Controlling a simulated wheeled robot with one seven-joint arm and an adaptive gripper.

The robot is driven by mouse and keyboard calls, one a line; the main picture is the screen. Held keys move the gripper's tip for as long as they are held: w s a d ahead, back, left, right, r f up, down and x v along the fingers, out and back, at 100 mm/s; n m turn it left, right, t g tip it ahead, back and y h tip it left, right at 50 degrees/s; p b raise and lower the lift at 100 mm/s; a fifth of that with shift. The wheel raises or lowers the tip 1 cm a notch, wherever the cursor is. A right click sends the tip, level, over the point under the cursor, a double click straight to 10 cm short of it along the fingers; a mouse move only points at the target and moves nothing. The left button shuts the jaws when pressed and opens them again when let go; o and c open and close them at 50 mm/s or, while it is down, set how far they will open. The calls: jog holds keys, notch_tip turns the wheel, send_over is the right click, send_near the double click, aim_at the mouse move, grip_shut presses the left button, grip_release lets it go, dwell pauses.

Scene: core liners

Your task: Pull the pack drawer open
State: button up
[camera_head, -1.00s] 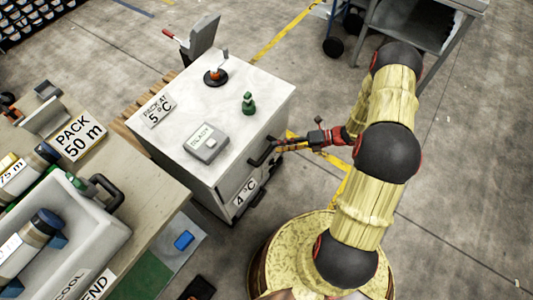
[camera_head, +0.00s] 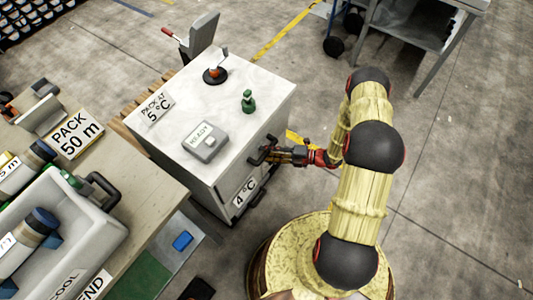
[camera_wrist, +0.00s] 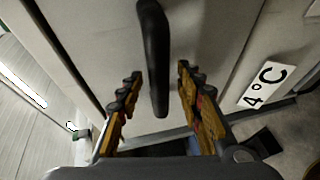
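The pack drawer appears to be the front of the white cabinet (camera_head: 212,110), marked with a "4 °C" label (camera_head: 245,192). It looks closed. A black bar handle (camera_head: 263,150) sticks out from this front. In the wrist view the handle (camera_wrist: 154,60) lies between the two fingers of my gripper (camera_wrist: 155,105), with a gap on both sides. My gripper is open around the handle and not clamped on it. The "4 °C" label also shows in the wrist view (camera_wrist: 265,84), right of the fingers. In the head view my gripper (camera_head: 278,154) is at the handle.
On the cabinet top are a grey box marked READY (camera_head: 205,141), a green piece (camera_head: 248,101), a "PACK AT 5 °C" sign (camera_head: 156,106) and a red-black knob (camera_head: 215,75). A workbench with a grey tray (camera_head: 105,232) stands left.

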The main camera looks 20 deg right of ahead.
jog(key=shift+w+a, duration=0.1)
jog(key=shift+a, duration=0.1)
jog(key=shift+c, duration=0.7)
jog(key=c, duration=0.7)
grip_shut()
